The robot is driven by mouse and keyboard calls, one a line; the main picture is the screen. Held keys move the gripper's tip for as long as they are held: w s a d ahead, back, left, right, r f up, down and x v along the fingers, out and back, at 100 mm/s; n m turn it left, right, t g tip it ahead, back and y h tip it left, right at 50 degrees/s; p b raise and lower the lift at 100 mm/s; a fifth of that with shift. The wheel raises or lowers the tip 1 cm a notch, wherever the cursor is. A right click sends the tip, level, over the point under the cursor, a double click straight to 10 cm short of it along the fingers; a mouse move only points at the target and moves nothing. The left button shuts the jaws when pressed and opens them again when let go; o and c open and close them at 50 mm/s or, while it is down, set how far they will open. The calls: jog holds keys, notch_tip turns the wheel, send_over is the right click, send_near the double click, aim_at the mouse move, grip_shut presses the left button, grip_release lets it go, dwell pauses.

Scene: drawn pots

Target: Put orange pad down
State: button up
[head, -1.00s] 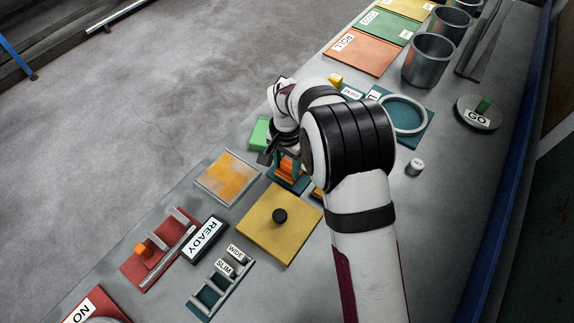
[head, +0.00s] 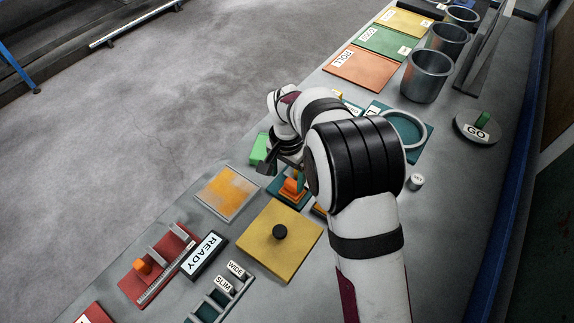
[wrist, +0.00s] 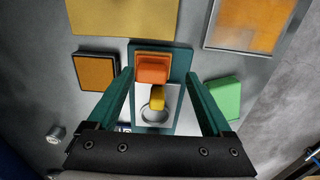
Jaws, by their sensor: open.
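The orange pad (wrist: 153,70) is a small orange block on a teal base plate (wrist: 183,62). In the head view the pad (head: 292,187) sits on the same teal base, partly covered by my gripper. My gripper (wrist: 158,75) is open, with its two teal fingers apart, one on each side of the pad in the wrist view. Gaps show between the fingers and the pad. In the head view my gripper (head: 288,172) is just above the pad.
A yellow block (wrist: 157,98) stands by a grey ring on a pale plate. A green block (wrist: 224,97) and a dark-framed orange square (wrist: 95,72) flank the base. A yellow board with a black knob (head: 280,232) lies nearby, and an orange-stained tile (head: 228,193) beside it.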

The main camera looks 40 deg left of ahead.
aim_at(287, 183)
notch_tip(287, 183, up, 9)
jog(key=d+r+m, duration=0.1)
jog(key=d+r, duration=0.2)
jog(key=d, duration=0.4)
jog(key=d+r+m, duration=0.1)
jog(key=d+r, duration=0.3)
jog(key=d, duration=0.4)
jog(key=s+d+r+m+y, duration=0.1)
jog(key=s+d+r+m, duration=0.1)
jog(key=s+d, duration=0.85)
jog(key=s+d+f+m, duration=0.1)
jog(key=s+d+f, duration=0.2)
jog(key=s+d, duration=0.3)
jog(key=shift+s+d+m+y, duration=0.3)
jog(key=shift+s+d+y, duration=0.1)
jog(key=shift+s, duration=0.65)
